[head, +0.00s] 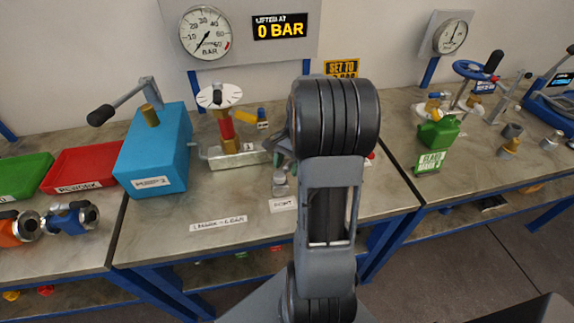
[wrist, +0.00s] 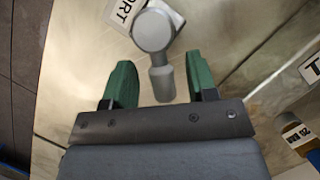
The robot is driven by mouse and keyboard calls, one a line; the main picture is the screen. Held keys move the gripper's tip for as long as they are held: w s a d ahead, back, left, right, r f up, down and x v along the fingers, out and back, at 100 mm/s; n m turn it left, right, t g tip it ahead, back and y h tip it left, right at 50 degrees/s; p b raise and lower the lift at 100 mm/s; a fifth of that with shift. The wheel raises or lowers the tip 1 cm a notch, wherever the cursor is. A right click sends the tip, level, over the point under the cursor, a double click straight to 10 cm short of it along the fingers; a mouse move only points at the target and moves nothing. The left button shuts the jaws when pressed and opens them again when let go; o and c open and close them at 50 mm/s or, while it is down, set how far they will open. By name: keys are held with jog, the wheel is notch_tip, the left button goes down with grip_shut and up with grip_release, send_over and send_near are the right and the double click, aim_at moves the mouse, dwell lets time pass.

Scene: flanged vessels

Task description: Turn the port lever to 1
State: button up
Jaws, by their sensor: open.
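The port lever is a grey piece with a round hub (wrist: 153,30) and a short handle (wrist: 161,84) pointing toward my gripper in the wrist view. My gripper (wrist: 159,76) is open, with one green finger on each side of the handle and visible gaps to both. In the head view the lever (head: 280,184) stands on the bench behind the PORT label (head: 283,204), and my gripper (head: 281,160) is close above it, partly hidden by my arm. Part of the PORT label (wrist: 124,12) shows at the top of the wrist view. No position numbers are readable at the lever.
A metal block with a red and brass relief valve (head: 226,130) stands behind the lever. A blue pump (head: 153,150) with a long lever is at left. The gauge (head: 205,33) hangs behind, beside a display (head: 279,27) reading 0 BAR.

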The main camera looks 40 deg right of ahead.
jog(key=shift+c, duration=0.3)
grip_shut()
dwell(0.3)
